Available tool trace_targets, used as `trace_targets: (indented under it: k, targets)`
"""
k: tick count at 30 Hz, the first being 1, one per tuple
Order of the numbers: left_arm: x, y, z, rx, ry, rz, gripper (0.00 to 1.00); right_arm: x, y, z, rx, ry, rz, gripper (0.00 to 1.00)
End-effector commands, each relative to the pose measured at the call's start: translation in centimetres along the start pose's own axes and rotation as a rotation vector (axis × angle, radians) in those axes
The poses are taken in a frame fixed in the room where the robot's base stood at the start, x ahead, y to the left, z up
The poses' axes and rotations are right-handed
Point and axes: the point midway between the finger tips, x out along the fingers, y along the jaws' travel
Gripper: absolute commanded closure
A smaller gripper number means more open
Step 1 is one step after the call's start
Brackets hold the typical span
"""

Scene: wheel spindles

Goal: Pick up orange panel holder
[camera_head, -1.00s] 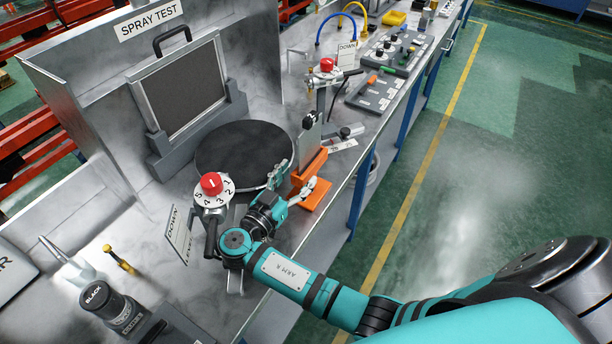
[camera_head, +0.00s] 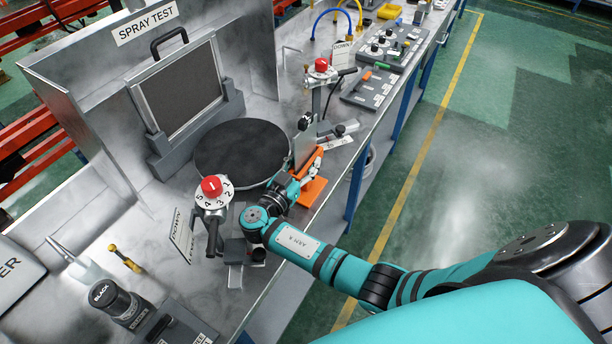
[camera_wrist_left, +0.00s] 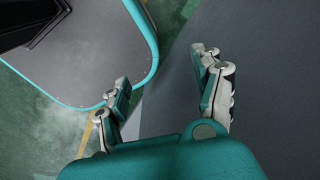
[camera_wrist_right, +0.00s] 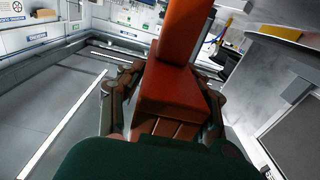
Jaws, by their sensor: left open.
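The orange panel holder (camera_head: 313,191) stands on the metal bench, to the right of the black round turntable (camera_head: 241,153). A thin grey panel (camera_head: 304,145) stands upright at it. My right gripper (camera_head: 300,172) is at the holder, partly covering it. In the right wrist view the orange holder (camera_wrist_right: 172,88) lies between the two fingers of my right gripper (camera_wrist_right: 166,84), one on each side. Whether both fingers press on it cannot be told. My left gripper (camera_wrist_left: 160,76) shows only in its wrist view, with fingers apart and nothing between them.
A red-knobbed numbered dial (camera_head: 213,188) stands left of my right wrist. Another red-topped stand (camera_head: 320,75) is behind the holder. A framed dark panel (camera_head: 180,87) stands in the spray booth.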

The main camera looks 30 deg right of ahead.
Motion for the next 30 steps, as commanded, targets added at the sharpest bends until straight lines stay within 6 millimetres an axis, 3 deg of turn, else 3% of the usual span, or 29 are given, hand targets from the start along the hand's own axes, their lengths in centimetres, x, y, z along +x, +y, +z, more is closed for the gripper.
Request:
trace_targets:
  k: [1,6,22,30]
  targets:
    - [0.0,0.0,0.0,0.000,0.000,0.000,0.33,0.0,0.0,0.0,0.000,0.000,0.000,0.80]
    - [0.0,0.0,0.0,0.000,0.000,0.000,0.33,0.0,0.0,0.0,-0.001,0.000,0.000,1.00]
    - [0.2,0.0,0.0,0.002,0.000,0.000,0.33,0.0,-0.1,-0.4,0.002,0.002,0.000,1.00]
    - [1.0,-0.1,0.1,0.003,-0.001,-0.001,0.33,0.0,0.0,-2.1,0.006,0.003,0.000,1.00]
